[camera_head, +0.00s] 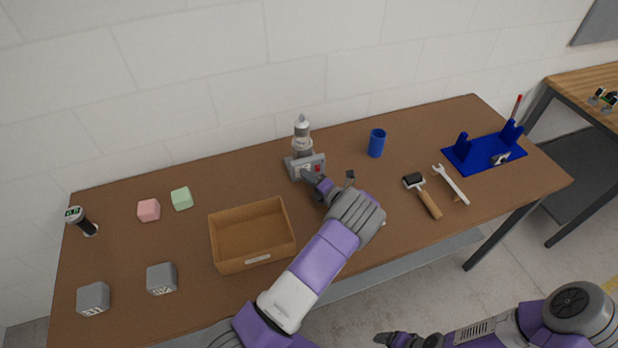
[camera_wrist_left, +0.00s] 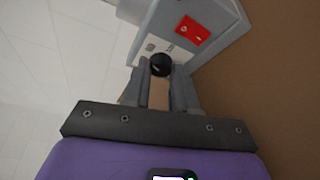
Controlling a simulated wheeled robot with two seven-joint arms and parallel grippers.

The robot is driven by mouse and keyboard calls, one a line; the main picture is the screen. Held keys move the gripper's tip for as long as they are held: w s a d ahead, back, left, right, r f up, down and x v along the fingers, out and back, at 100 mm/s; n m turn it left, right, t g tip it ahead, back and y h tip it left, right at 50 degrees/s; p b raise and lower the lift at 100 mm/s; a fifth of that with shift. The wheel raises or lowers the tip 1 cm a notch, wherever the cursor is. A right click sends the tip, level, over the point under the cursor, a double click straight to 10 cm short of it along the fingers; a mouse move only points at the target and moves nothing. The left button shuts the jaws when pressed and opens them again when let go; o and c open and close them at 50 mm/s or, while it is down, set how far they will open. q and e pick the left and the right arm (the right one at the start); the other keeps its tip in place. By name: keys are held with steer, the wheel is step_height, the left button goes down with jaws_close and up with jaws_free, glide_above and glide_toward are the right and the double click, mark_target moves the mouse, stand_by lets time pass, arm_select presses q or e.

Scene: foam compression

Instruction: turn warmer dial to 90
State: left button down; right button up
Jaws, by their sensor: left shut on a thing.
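The warmer (camera_head: 302,150) stands toward the back middle of the brown table, a grey base with a silver bottle-like top. Its front panel shows in the left wrist view, with a red switch (camera_wrist_left: 190,33) and a round black dial (camera_wrist_left: 160,65). My left gripper (camera_head: 310,176) reaches to the front of the warmer. In the left wrist view its two fingers (camera_wrist_left: 160,80) are shut on the dial, one on each side. The dial's number marks are too small to read. My right gripper (camera_head: 388,338) is low at the bottom edge, off the table; its jaws are unclear.
An open cardboard box (camera_head: 252,262) lies left of my left arm. Grey cubes (camera_head: 162,279), pink (camera_head: 148,210) and green (camera_head: 181,198) blocks are at left. A blue cup (camera_head: 376,143), roller (camera_head: 428,201), wrench (camera_head: 455,188) and blue rack (camera_head: 482,160) are at right.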

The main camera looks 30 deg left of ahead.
arm_select(q)
steer(key=shift+m, duration=0.3)
steer(key=c, duration=0.9)
jaws_free()
steer(key=v, duration=0.7)
steer(key=shift+d+f, duration=0.1)
steer(key=shift+d, duration=0.2)
